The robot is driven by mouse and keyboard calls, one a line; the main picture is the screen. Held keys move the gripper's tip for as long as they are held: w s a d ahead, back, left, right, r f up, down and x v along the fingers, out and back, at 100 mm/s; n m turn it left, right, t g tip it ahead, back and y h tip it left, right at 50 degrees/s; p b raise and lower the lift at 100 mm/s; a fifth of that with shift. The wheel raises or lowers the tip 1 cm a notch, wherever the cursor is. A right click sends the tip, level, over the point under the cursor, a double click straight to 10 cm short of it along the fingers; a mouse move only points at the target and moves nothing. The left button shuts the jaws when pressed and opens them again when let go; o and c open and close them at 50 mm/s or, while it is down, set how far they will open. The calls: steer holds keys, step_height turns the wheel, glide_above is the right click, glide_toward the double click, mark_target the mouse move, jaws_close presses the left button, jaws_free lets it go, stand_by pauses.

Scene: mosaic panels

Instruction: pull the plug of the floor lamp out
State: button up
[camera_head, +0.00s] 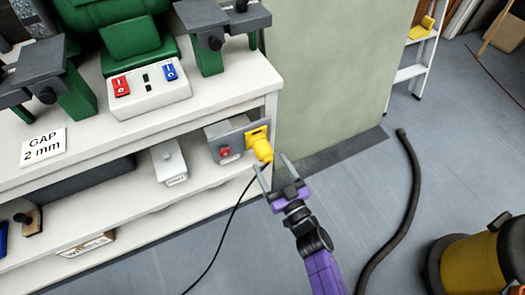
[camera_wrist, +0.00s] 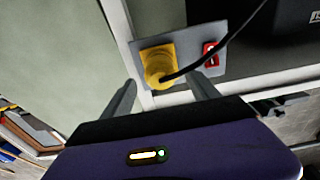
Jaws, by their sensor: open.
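A yellow plug (camera_head: 262,149) sits in the yellow socket of a grey outlet box (camera_head: 213,133) at the right end of the shelf. A black cord runs from the plug down to the floor. My gripper (camera_head: 273,172) is open just in front of the plug. In the wrist view the plug (camera_wrist: 159,71) lies ahead, between and beyond the open fingertips (camera_wrist: 163,87), with the cord crossing to the upper right. The fingers do not appear closed on it. A red switch (camera_wrist: 211,54) is beside the plug on the box. The floor lamp itself cannot be made out.
The white workbench (camera_head: 215,102) carries a green machine and a switch box above the shelf. A white box (camera_head: 169,161) stands left of the outlet. A dark hose (camera_head: 411,200) and a yellow-black vacuum (camera_head: 472,265) are on the floor at right. Floor between is clear.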

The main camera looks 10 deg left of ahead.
mark_target(264, 153)
steer(key=shift+b+x, duration=0.75)
steer(key=shift+x, duration=1.9)
jaws_close()
steer(key=shift+d, duration=0.1)
steer(key=shift+p+v, duration=1.55)
steer(key=shift+v, duration=1.35)
steer(key=shift+s, duration=0.2)
steer(key=shift+p+v, duration=0.85)
steer(key=shift+v, duration=1.25)
